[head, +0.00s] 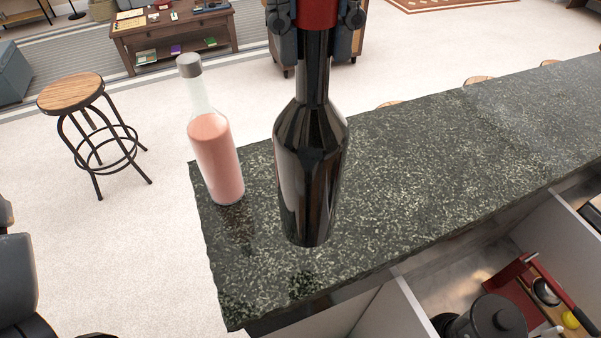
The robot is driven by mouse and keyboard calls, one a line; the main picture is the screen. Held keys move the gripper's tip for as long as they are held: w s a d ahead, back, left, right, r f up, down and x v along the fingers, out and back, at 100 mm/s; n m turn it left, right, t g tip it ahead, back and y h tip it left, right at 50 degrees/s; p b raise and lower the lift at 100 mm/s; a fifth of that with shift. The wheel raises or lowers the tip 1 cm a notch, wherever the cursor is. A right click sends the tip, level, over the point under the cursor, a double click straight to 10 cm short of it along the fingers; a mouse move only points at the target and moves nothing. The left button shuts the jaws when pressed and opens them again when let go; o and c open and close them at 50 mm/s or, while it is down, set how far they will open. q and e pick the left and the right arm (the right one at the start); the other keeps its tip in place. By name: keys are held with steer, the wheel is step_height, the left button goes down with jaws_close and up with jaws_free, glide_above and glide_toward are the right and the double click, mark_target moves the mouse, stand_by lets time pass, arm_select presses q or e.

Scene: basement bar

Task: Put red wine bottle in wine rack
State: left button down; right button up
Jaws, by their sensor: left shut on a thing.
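The red wine bottle (312,165) is dark glass with a red top. It hangs upright in the middle of the head view, over the dark stone counter (420,150). Its dark reflection lies below its base with a gap, so it appears to be held a little above the counter. My left gripper (316,18) is shut on the bottle's neck at the top edge, one finger on each side of the red part. I cannot make out a wine rack in this view.
A clear bottle of pink liquid (216,155) with a grey cap stands on the counter close left of the wine bottle. The counter to the right is bare. Below its near edge are open compartments with a black pot (490,320). A wooden stool (72,92) stands left.

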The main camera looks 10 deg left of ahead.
arm_select(q)
steer(key=shift+s+r, duration=0.1)
steer(key=shift+r, duration=0.1)
steer(key=shift+w+f, duration=0.15)
steer(key=shift+w, duration=0.25)
steer(key=w+a+f+p, duration=0.4)
steer(key=w+f+p, duration=0.4)
steer(key=w+f, duration=0.4)
steer(key=shift+w+f, duration=0.35)
steer(key=shift+w, duration=0.05)
arm_select(e)
step_height(320, 180, up, 8)
steer(key=s, duration=0.2)
arm_select(q)
steer(key=shift+f, duration=0.1)
arm_select(e)
steer(key=shift+f, duration=0.15)
arm_select(q)
steer(key=shift+s+f, duration=0.1)
steer(key=shift+f, duration=0.05)
steer(key=c, duration=1.1)
jaws_free()
